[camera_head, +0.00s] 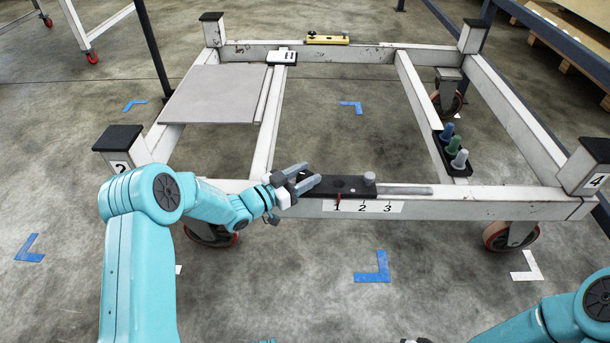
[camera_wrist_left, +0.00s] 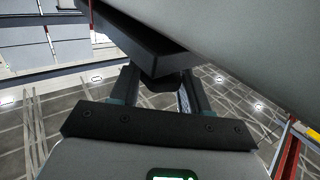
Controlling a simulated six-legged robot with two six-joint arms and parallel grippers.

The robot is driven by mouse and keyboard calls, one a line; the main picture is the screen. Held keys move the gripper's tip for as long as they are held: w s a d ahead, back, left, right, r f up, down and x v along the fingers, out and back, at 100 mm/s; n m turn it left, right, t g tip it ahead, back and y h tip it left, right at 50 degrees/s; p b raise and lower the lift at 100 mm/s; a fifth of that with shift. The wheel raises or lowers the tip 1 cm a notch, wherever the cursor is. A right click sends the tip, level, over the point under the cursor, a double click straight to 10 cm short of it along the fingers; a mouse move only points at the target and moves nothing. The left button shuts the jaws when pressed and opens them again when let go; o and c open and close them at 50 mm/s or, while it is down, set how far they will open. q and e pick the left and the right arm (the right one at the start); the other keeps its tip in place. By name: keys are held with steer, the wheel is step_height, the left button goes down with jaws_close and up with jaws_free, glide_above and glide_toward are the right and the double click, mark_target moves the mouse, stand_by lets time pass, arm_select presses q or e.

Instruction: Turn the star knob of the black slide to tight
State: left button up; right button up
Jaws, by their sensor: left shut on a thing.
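The black slide (camera_head: 350,187) lies on the front beam of the white trolley, above a white scale marked 1, 2 and 3. Its red pointer (camera_head: 338,199) is at 1. A grey knob (camera_head: 369,179) stands on the slide's right end; its turn setting cannot be read. My left gripper (camera_head: 305,178) is at the slide's left end, shut on a dark piece there. In the left wrist view this dark piece (camera_wrist_left: 165,82) sits between the two fingers, under a dark bar.
A grey rail (camera_head: 405,190) runs right from the slide. Green, blue and grey knobs (camera_head: 459,159) stand in a black holder on the right crossbar. A grey panel (camera_head: 213,93) covers the trolley's back left. A yellow level (camera_head: 327,39) lies on the far beam. Floor in front is clear.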

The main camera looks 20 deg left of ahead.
arm_select(q)
steer(key=shift+w+a+r+m+g+h, duration=0.1)
steer(key=shift+m+g+h, duration=0.85)
steer(key=shift+g+h, duration=0.05)
steer(key=shift+w+a+r+m+g+h, duration=0.1)
steer(key=shift+m+g+h, duration=0.85)
steer(key=shift+g+h, duration=0.05)
steer(key=shift+s+f+g, duration=0.1)
steer(key=shift+g, duration=0.2)
steer(key=o, duration=1)
steer(key=shift+c, duration=0.2)
steer(key=shift+d, duration=0.1)
